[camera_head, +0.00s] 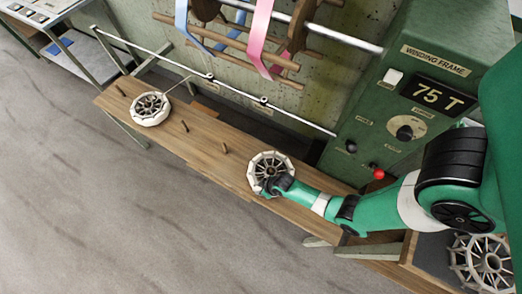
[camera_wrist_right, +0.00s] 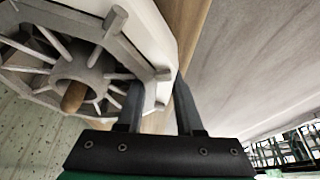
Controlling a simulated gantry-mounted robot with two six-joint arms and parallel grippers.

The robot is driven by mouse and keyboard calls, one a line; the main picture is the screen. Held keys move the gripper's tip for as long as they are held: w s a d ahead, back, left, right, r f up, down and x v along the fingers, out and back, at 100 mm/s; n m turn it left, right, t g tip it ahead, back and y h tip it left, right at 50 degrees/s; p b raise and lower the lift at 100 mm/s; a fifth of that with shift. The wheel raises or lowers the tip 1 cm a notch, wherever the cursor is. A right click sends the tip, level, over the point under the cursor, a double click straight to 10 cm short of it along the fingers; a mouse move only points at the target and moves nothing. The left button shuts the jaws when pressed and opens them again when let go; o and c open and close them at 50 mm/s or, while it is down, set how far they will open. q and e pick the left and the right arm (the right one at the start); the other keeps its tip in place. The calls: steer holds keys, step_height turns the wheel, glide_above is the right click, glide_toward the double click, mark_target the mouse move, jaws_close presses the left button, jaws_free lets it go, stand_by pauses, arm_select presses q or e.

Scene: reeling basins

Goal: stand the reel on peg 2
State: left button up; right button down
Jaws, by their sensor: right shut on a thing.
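A pale spoked reel (camera_head: 258,163) is at the right part of the wooden bench, and my right gripper (camera_head: 272,184) is shut on its rim. In the right wrist view, the fingers (camera_wrist_right: 158,88) are on either side of the reel's white rim (camera_wrist_right: 150,45). A wooden peg end (camera_wrist_right: 74,97) shows in the hub's hole. I cannot tell whether the reel rests on the bench. Bare pegs stand to its left: one near the middle (camera_head: 223,147), one farther left (camera_head: 185,126) and one at the far left (camera_head: 121,91). My left gripper is not in view.
Another reel (camera_head: 150,108) lies on the left part of the bench (camera_head: 205,145), with a thread running up from it. A further reel (camera_head: 485,262) is at lower right. A metal rail (camera_head: 280,110) runs behind the bench. The green winding frame (camera_head: 400,110) stands at the right.

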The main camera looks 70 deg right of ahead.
steer(key=shift+c, duration=2.4)
jaws_free()
steer(key=p+v, duration=0.6)
steer(key=v, duration=0.5)
steer(key=shift+w, duration=0.1)
steer(key=shift+s+r, duration=0.25)
steer(key=shift+r, duration=0.1)
